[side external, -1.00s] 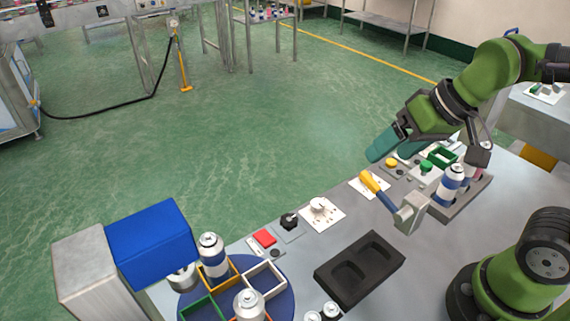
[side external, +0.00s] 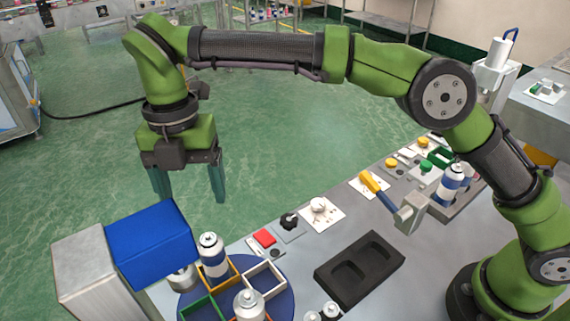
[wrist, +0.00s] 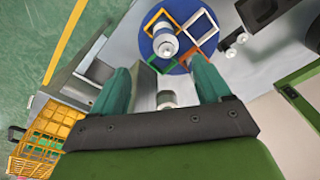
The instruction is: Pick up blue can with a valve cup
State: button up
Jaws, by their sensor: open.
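A silver-topped can with a blue band (side external: 213,256) stands upright in the yellow-framed slot of a round blue turntable (side external: 288,290). A second silver-topped can (side external: 249,305) stands in the orange-red slot, its lower part cut off. A similar blue-banded can (side external: 452,184) stands in a rack at the right. I cannot tell which cans carry a valve cup. My gripper (side external: 189,185) is open and empty, pointing down, above and behind the turntable cans. In the wrist view, one can (wrist: 165,43) shows on the turntable beyond the fingers, and a silver-white cylinder (wrist: 166,98) shows between them.
A blue box (side external: 150,243) on a grey housing (side external: 85,278) stands close below my gripper. A black tray (side external: 358,268), red button (side external: 264,238), black knob (side external: 289,221) and yellow-handled lever (side external: 371,182) are on the table. Open floor lies behind.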

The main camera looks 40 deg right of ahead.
aim_at(210, 234)
jog(key=f+n, duration=0.1)
jog(key=f, duration=0.1)
jog(key=s+f+n, duration=0.1)
jog(key=f+n, duration=0.1)
jog(key=f, duration=0.1)
jog(key=f+n, duration=0.1)
jog(key=f, duration=0.2)
jog(key=shift+s+d+n, duration=0.25)
jog(key=shift+s+n, duration=0.05)
jog(key=shift+n, duration=0.1)
jog(key=shift+s+a+f, duration=0.1)
jog(key=shift+s+f, duration=0.05)
jog(key=shift+f, duration=0.9)
jog(key=shift+s+a+f, duration=0.1)
jog(key=shift+s+f, duration=0.1)
jog(key=shift+f, duration=0.85)
jog(key=shift+s+a+f, duration=0.1)
jog(key=shift+s+f, duration=0.05)
jog(key=shift+f, duration=0.9)
jog(key=c, duration=1.2)
jog(key=shift+r, duration=0.1)
jog(key=shift+r, duration=0.1)
